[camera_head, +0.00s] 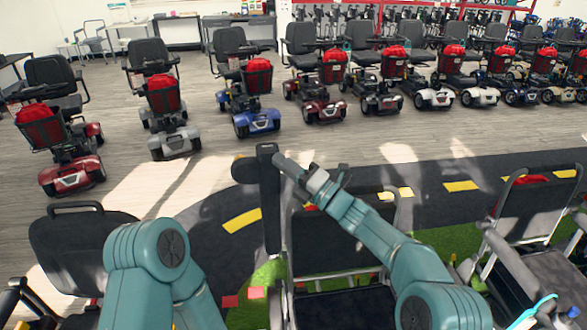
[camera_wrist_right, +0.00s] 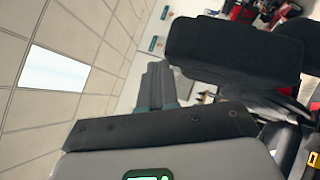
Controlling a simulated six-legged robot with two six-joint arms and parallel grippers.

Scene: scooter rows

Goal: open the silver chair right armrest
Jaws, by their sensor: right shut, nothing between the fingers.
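The silver chair (camera_head: 325,245) stands in the bottom middle of the head view, with a silver frame, black backrest and black seat facing me. A long black bar (camera_head: 270,205), which looks like its right armrest, stands upright at the left side of the backrest. My right gripper (camera_head: 279,159) is shut and empty, with its fingertips beside the bar's upper end; I cannot tell if they touch. In the right wrist view its fingers (camera_wrist_right: 154,72) are together, beside a large black pad (camera_wrist_right: 235,50) that I cannot identify surely. My left gripper is not in view.
Another black chair (camera_head: 75,245) is at the left and more chairs (camera_head: 530,215) at the right. A row of scooters with red bags, including a blue scooter (camera_head: 252,105), lines the back. The wooden floor (camera_head: 330,145) between is clear.

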